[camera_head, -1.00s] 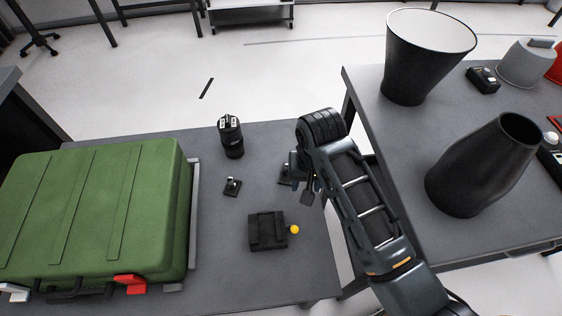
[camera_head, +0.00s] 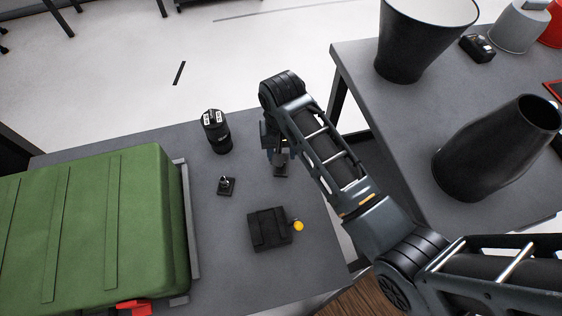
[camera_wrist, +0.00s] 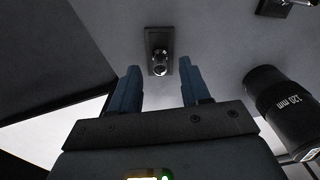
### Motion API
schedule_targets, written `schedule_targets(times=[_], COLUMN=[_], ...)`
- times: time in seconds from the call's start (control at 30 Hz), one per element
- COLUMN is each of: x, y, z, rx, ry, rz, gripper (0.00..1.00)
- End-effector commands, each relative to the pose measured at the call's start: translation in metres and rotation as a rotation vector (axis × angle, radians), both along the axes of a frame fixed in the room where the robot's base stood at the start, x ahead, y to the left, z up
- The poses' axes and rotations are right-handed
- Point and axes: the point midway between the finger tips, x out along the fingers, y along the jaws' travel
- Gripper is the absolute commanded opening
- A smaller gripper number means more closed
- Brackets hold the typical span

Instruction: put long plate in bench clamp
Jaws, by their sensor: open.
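A small dark oblong plate with a round metal knob, which looks like the long plate (camera_wrist: 160,50), lies on the grey table. It shows in the head view (camera_head: 281,171), partly hidden by my gripper (camera_head: 277,156). In the wrist view my gripper (camera_wrist: 158,75) is open and empty, its two blue fingers spread to either side of the plate's near end. It appears to be above the plate, not touching. A black block with a yellow knob, which may be the bench clamp (camera_head: 268,229), sits nearer the table's front.
A second small plate with a knob (camera_head: 226,186) and a black cylinder (camera_head: 216,131) marked 120 mm stand left of my gripper. A green case (camera_head: 85,225) fills the table's left. Another table (camera_head: 400,120) with tall dark vessels is at right.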

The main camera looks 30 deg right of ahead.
Motion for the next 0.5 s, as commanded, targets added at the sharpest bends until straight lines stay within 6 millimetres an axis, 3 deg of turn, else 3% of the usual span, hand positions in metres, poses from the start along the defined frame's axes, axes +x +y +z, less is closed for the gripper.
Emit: schedule_targets(times=[0.2, 0.5], x=[-0.001, -0.001], y=[0.001, 0.001], z=[-0.026, -0.029], rx=[0.000, 0.000], ry=[0.000, -0.001], rz=[0.000, 0.001], gripper=[0.47, 0.45])
